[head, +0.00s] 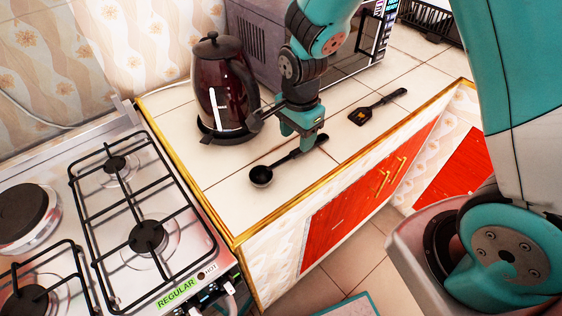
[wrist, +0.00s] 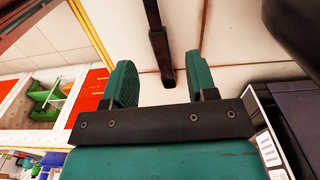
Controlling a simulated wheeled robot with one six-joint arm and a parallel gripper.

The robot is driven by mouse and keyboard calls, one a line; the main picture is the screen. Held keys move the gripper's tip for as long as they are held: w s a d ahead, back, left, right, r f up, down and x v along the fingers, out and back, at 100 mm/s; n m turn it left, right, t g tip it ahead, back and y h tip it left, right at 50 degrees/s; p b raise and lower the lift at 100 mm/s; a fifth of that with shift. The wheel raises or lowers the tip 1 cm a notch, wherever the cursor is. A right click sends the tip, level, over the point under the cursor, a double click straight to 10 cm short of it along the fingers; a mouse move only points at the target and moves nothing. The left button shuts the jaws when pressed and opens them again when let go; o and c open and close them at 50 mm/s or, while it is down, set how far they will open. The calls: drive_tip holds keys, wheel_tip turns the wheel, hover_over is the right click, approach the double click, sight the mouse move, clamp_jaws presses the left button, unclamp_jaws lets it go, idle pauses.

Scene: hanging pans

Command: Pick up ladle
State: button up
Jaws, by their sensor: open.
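The black ladle (head: 261,176) lies on the white tiled counter, its round bowl toward the stove and its handle running up to the right. My gripper (head: 299,138) is over the handle, open, fingers pointing down, and hides part of the handle. In the wrist view, the dark ladle handle (wrist: 160,48) shows in the gap between the two green fingers (wrist: 158,62), with its end near the gripper's palm. The fingers appear apart from the handle on both sides. I cannot tell exactly how far above the counter the fingertips are.
A dark red kettle (head: 222,88) stands close behind my gripper on the left. A black slotted spatula (head: 376,107) lies to the right. A microwave (head: 272,45) is behind. The gas stove (head: 146,235) is left. The gold counter edge (head: 300,194) runs along the front.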

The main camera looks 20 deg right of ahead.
sight(297, 151)
wheel_tip(297, 151, down, 5)
drive_tip(key=shift+d+r+p, duration=0.1)
drive_tip(key=shift+d+p, duration=0.05)
drive_tip(key=shift+p, duration=0.3)
clamp_jaws()
wheel_tip(297, 151, up, 20)
drive_tip(key=b, duration=0.1)
idle(0.4)
